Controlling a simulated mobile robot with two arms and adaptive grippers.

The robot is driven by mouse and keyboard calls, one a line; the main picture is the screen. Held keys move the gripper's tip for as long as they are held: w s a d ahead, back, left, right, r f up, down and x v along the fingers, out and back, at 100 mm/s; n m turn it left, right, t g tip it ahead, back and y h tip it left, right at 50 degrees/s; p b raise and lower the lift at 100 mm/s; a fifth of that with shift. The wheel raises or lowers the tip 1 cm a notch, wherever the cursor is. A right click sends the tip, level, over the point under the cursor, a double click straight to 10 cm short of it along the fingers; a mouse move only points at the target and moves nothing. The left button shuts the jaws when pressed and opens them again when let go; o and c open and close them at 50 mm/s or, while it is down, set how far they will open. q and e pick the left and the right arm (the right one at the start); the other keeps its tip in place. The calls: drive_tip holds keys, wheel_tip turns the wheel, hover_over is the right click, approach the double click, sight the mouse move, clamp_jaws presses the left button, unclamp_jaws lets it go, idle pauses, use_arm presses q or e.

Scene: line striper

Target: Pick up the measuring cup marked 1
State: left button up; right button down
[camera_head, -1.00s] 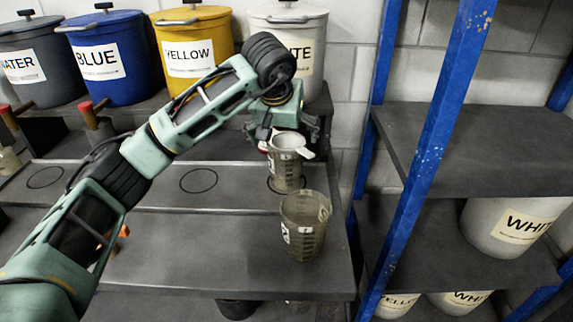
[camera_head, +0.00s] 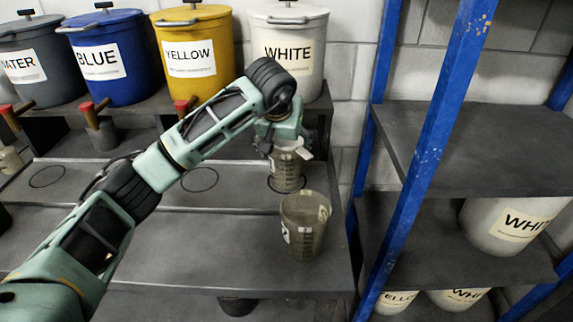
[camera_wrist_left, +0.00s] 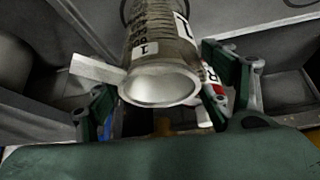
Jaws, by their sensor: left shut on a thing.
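The measuring cup marked 1 (camera_head: 287,176) is a clear, graduated cup with a pale rim and a side handle. It stands upright at the right end of the raised ledge, by a drawn circle. In the left wrist view the cup (camera_wrist_left: 160,85) shows its open mouth, its handle to the left and a label reading 1. My left gripper (camera_head: 284,143) is over the top of this cup, its fingers on either side of the rim, shut on it. The gripper hides part of the rim in the head view. My right gripper is not in view.
A larger clear measuring cup (camera_head: 303,240) stands just in front, on the lower shelf. Bins labelled WATER, BLUE, YELLOW (camera_head: 190,58) and WHITE (camera_head: 288,55) line the back. A blue-framed rack (camera_head: 430,150) stands at the right. The left ledge has empty drawn circles.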

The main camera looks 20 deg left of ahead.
use_arm(q)
drive_tip(key=c, duration=1.1)
drive_tip(key=shift+c, duration=0.5)
drive_tip(key=shift+r, duration=0.15)
